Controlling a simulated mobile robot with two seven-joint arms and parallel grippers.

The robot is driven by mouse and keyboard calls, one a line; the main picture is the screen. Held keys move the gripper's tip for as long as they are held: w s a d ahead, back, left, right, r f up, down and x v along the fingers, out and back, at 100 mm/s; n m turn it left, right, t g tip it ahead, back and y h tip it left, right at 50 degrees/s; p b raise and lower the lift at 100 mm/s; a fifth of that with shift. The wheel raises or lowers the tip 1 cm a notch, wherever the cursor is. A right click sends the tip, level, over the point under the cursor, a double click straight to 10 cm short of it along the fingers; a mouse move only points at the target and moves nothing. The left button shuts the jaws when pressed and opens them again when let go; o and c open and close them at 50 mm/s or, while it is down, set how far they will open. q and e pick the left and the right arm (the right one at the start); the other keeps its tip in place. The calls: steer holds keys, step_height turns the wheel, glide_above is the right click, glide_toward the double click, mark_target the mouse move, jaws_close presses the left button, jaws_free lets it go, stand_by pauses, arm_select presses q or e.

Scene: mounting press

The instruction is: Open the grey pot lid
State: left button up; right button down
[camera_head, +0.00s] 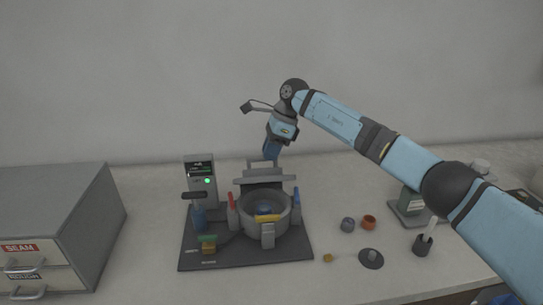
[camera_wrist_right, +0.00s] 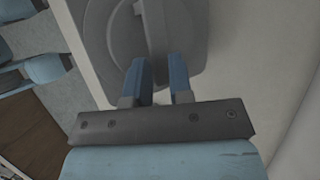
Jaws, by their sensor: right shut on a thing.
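The grey pot (camera_head: 246,218) stands on a dark base plate, and its mouth is open. A blue object (camera_head: 264,209) shows inside it. The grey pot lid (camera_head: 265,184) stands raised at the back of the pot, seen nearly edge-on. In the wrist view the lid (camera_wrist_right: 195,35) is a broad grey plate with a rounded raised part. My right gripper (camera_head: 271,156) is at the top of the raised lid. Its blue fingers (camera_wrist_right: 160,78) are shut on the lid, though the exact part held is hard to see. My left gripper is not in view.
A control box (camera_head: 201,179) with a green light stands left of the pot. Red and blue upright parts flank the pot. A grey drawer cabinet (camera_head: 75,215) is at the left. Small cups (camera_head: 368,222) and a black holder (camera_head: 423,245) stand to the right, below my arm.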

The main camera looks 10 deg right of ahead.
steer(key=shift+d+f, duration=0.15)
steer(key=shift+f, duration=0.5)
steer(key=c, duration=1.4)
jaws_free()
steer(key=o, duration=0.4)
steer(key=shift+w+f, duration=0.15)
steer(key=shift+w, duration=0.1)
steer(key=shift+w+d+r, duration=0.1)
steer(key=shift+w+r, duration=0.05)
steer(key=shift+r, duration=0.45)
steer(key=v, duration=1.3)
